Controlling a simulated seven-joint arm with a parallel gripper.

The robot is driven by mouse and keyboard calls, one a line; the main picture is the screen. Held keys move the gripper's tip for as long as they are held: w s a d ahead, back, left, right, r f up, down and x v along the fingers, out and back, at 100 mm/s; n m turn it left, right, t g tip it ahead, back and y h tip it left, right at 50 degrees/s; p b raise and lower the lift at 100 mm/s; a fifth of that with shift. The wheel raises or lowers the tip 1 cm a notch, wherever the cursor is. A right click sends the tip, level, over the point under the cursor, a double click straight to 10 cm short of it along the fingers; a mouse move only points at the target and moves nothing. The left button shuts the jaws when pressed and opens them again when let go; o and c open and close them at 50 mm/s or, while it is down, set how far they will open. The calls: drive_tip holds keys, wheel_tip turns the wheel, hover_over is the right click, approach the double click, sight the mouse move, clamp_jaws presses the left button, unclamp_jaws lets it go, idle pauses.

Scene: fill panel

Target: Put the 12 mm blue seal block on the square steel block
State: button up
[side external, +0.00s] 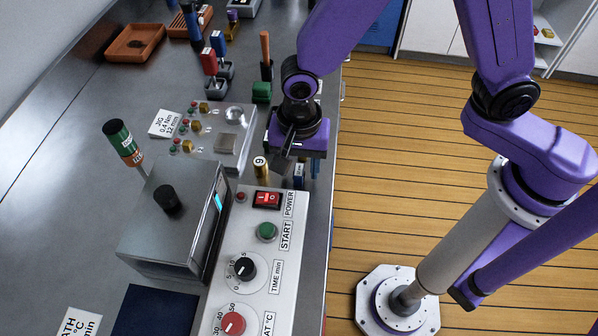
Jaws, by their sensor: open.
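My gripper (305,166) hangs at the right edge of the steel bench, pointing down, with its jaws open. Its purple body hides much of what is beneath it. A small dark blue block with a pale label (299,174) stands just under the gripper, close to the fingers; I take it for the blue seal block, but its number is too small to read. I cannot tell whether the fingers are around it or beside it. A squarish metal block (227,143), likely the square steel block, is on the grey jig plate (207,112), left of my gripper; its top looks bare.
A brass block marked 9 (261,167) stands left of the blue block. A control panel (258,255) and grey box (178,220) are in front. Red and blue handled tools (210,62), a green block (262,92) and an orange tray (135,42) lie behind.

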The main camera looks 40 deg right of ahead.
drive_tip(key=shift+f, duration=0.6)
drive_tip(key=shift+c, duration=0.3)
clamp_jaws()
